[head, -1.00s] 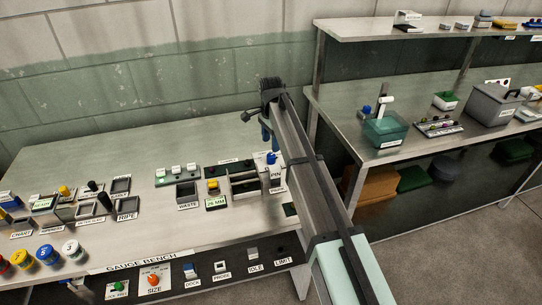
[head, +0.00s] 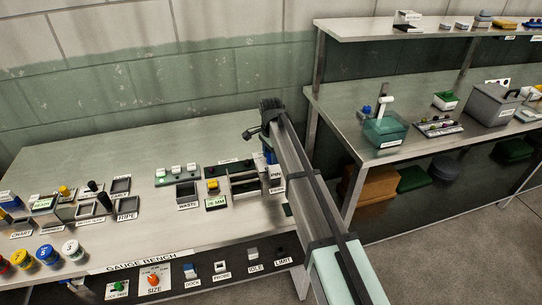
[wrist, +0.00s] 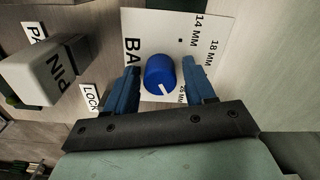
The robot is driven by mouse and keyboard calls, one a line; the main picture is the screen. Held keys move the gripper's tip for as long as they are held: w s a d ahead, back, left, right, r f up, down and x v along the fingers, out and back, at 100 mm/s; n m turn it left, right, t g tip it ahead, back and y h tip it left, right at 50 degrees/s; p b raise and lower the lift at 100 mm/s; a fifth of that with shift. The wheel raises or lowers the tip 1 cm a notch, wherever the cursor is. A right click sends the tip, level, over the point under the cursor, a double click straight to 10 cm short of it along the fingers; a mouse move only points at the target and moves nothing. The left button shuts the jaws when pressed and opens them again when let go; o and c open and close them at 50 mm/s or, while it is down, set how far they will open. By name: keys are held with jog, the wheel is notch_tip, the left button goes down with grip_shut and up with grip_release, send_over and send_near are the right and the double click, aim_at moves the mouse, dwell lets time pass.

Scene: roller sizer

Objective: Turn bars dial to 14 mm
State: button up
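The blue bars dial (wrist: 161,74) stands on a white plate (wrist: 211,55) in the wrist view. Its white pointer mark faces the lower right, towards a partly covered label that seems to read 26 MM. The 14 MM and 18 MM labels show at the plate's top; the word starting "BA" is cut off by a finger. My gripper (wrist: 161,68) is open, with one blue finger on each side of the dial and visible gaps. In the head view my gripper (head: 268,148) is above the back right of the bench, and my arm hides much of this spot.
A white block marked PIN (wrist: 55,70) stands close left of my gripper, by a LOCK label. A small green display (head: 216,203) appears to read 26 MM. A waste box (head: 188,196) is further left. The shelf rack (head: 330,110) stands right of my arm.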

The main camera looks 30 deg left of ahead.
jog(key=c, duration=0.9)
jog(key=shift+n, duration=0.3)
jog(key=n, duration=0.4)
jog(key=shift+n, duration=0.3)
jog(key=n, duration=0.4)
jog(key=shift+n, duration=0.3)
jog(key=n, duration=1)
jog(key=shift+n, duration=2)
